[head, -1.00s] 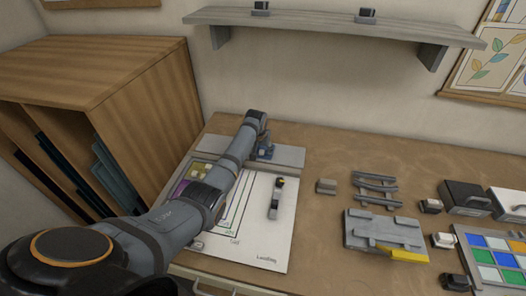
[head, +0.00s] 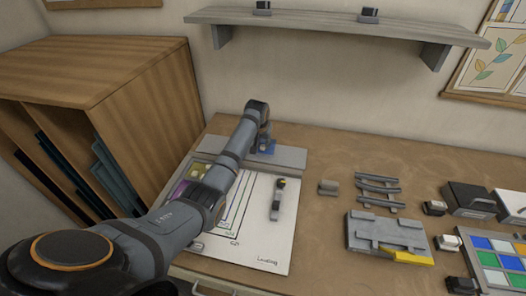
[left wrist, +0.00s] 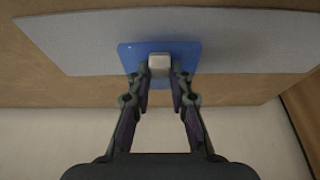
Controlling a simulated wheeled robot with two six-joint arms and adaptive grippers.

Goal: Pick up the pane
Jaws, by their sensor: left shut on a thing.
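The pane (left wrist: 186,55) is a small blue piece with a pale block (left wrist: 159,63) on it. My left gripper (left wrist: 159,76) is shut on this block, with one finger on each side. In the head view the pane (head: 269,147) shows as a bit of blue below the wrist, over the grey board (head: 290,158) at the back of the table. The arm hides much of the fingers there. I cannot tell how far the pane is above the board. My right gripper is not in view.
A white sheet (head: 265,245) with a small dark-topped tool (head: 278,199) lies in front of the board. A grey rack (head: 378,192), a grey fixture with a yellow piece (head: 385,235) and a tray of coloured squares (head: 497,262) stand right. A wooden cabinet (head: 150,110) is left.

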